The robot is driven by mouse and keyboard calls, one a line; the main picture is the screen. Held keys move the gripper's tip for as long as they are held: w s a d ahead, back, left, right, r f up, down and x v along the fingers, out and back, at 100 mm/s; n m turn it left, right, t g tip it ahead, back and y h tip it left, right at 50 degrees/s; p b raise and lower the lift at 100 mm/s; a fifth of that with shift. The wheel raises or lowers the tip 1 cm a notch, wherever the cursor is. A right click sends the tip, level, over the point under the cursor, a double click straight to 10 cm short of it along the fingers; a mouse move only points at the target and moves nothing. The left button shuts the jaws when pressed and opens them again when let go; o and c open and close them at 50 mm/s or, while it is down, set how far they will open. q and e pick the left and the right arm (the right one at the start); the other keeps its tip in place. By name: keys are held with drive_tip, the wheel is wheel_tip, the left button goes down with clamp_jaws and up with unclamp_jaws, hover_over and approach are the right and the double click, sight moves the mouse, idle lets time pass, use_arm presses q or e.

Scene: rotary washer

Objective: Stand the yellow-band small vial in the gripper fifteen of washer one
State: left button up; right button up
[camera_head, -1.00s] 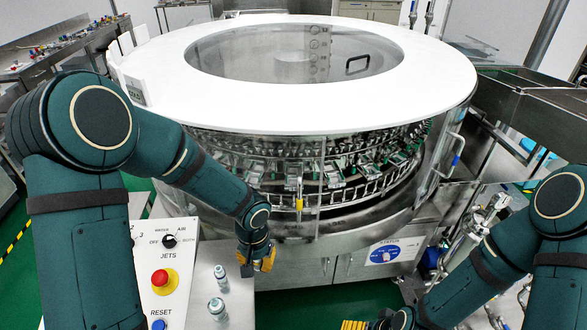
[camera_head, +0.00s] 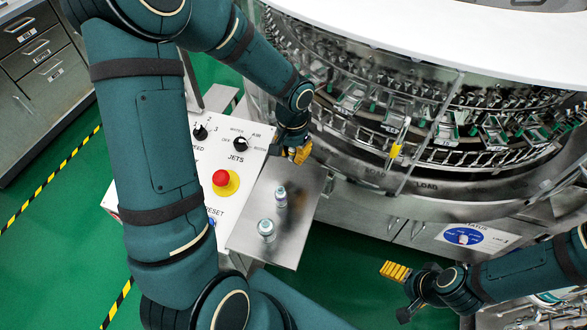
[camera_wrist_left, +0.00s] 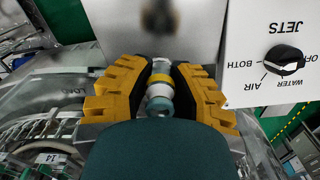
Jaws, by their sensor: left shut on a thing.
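My left gripper (camera_head: 298,153) is shut on the yellow-band small vial (camera_wrist_left: 160,90), seen between the yellow ribbed fingers in the left wrist view. The vial's yellow band and clear glass show; the vial is hidden in the head view. The left gripper is above the far edge of the steel shelf, close to the washer's front. Washer one (camera_head: 480,185) has a ring of metal grippers around its drum; gripper fifteen cannot be picked out. A label reading 14 (camera_wrist_left: 50,157) shows at lower left in the wrist view. My right gripper (camera_head: 396,290) is open and empty, low at the right.
Two other small vials, one farther (camera_head: 281,196) and one nearer (camera_head: 266,230), stand on the steel shelf (camera_head: 301,222). The control panel (camera_head: 190,165) with knobs and a red button adjoins it at left. A yellow-handled part (camera_head: 397,149) hangs at the washer's front rail.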

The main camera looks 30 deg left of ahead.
sight(293, 174)
use_arm(q)
wheel_tip(293, 174, down, 6)
drive_tip(key=shift+f+b, duration=0.2)
drive_tip(key=shift+b, duration=0.6)
drive_tip(key=shift+r, duration=0.1)
drive_tip(key=shift+s, duration=0.1)
drive_tip(key=shift+f, duration=0.2)
drive_tip(key=o, duration=0.7)
drive_tip(key=shift+r, duration=0.15)
wheel_tip(293, 174, up, 12)
drive_tip(key=p, duration=0.3)
